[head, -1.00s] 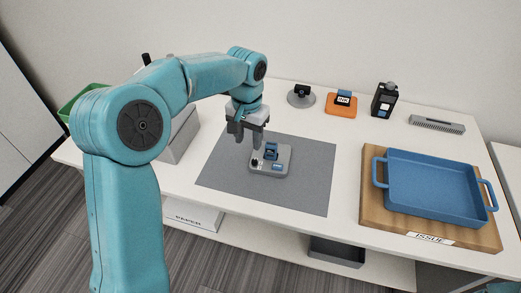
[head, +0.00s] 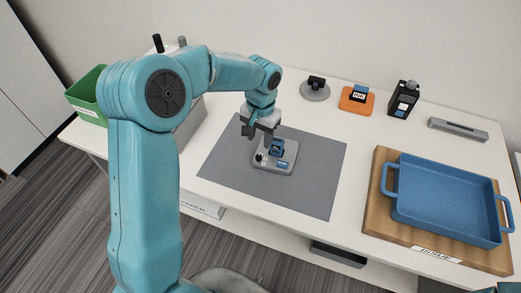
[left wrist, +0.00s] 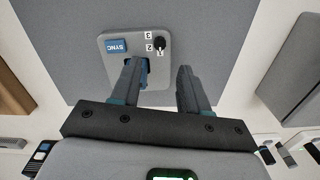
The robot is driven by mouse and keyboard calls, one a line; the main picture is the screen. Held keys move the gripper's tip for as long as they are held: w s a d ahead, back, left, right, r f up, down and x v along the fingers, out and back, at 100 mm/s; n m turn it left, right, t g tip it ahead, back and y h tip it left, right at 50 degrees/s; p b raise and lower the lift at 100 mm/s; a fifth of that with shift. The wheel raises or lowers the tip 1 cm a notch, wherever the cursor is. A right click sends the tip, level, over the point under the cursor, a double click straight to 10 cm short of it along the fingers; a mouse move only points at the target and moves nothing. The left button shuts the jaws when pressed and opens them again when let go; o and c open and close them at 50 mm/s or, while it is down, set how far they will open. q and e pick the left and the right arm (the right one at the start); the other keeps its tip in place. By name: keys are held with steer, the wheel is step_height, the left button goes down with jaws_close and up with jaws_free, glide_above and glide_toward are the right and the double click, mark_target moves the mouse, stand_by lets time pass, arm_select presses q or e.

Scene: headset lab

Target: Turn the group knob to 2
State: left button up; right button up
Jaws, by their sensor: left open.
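The group knob (head: 260,157) is a small black knob on a light grey unit (head: 285,169) lying on the grey mat. In the left wrist view the knob (left wrist: 160,44) has the digits 3, 2 and 1 beside it. Its exact setting is too small to read surely. A blue SYNC button (left wrist: 117,45) is on the same face, and a blue piece (head: 276,147) stands in the unit. My left gripper (head: 259,131) is open above the unit's far side, its fingers (left wrist: 158,68) apart and empty, short of the knob. My right gripper is not seen.
The grey mat (head: 320,185) is clear around the unit. A blue tray (head: 445,205) sits on a wooden board at right. A black stand (head: 315,90), an orange pad (head: 356,101) and a black bottle (head: 404,100) stand along the back. A green bin (head: 88,97) is at left.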

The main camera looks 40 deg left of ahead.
mark_target(259, 156)
arm_select(q)
step_height(259, 156, down, 7)
steer(key=shift+s+f+p, duration=0.15)
steer(key=shift+p, duration=0.25)
steer(key=shift+a+f, duration=0.1)
steer(key=shift+f, duration=0.25)
steer(key=shift+s+r, duration=0.15)
steer(key=shift+r, duration=0.05)
steer(key=shift+f, duration=0.1)
jaws_close()
